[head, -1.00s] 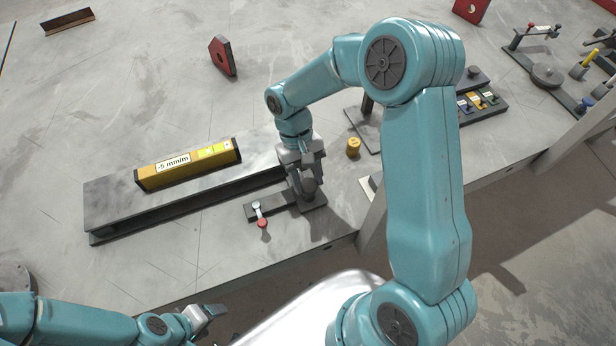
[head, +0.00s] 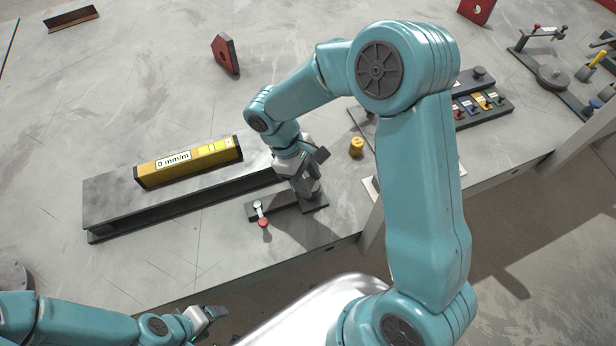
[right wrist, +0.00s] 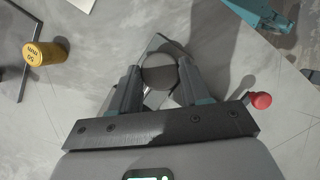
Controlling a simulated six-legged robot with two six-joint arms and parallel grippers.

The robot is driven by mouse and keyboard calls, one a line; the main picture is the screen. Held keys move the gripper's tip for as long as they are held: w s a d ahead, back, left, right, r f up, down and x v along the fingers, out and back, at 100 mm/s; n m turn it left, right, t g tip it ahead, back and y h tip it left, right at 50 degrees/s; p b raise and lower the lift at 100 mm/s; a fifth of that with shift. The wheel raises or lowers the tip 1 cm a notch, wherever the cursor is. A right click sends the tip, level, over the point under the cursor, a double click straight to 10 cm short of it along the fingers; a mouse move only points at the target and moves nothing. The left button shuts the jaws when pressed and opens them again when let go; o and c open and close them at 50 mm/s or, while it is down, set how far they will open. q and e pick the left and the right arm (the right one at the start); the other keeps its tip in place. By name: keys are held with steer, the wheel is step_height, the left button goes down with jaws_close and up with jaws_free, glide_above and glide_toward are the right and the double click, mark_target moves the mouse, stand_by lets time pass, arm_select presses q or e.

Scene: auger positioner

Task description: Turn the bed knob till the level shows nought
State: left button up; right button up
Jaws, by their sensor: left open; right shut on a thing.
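The yellow level (head: 189,162) lies on the dark beam bed (head: 120,204), and its display reads 0 mm/m. The bed knob (head: 313,190) stands on a dark plate at the right end of the bed, mostly hidden by my right gripper (head: 306,188). In the right wrist view the round knob (right wrist: 160,72) sits between the two fingers of my right gripper (right wrist: 158,80), which is shut on it. A small lever with a red ball (head: 264,222) lies beside the knob on the same base. My left gripper (head: 213,312) is open and empty at the lower left, away from the bed.
A yellow cylinder (head: 356,147) stands right of my right gripper; it also shows in the right wrist view (right wrist: 44,53). A rack of coloured parts (head: 483,104) is behind my right arm. A red block (head: 225,54) stands behind the bed.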

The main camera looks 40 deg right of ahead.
steer(key=shift+w+r, duration=0.1)
stand_by(0.4)
steer(key=o, duration=1)
steer(key=v, duration=1.6)
steer(key=shift+a+r, duration=0.15)
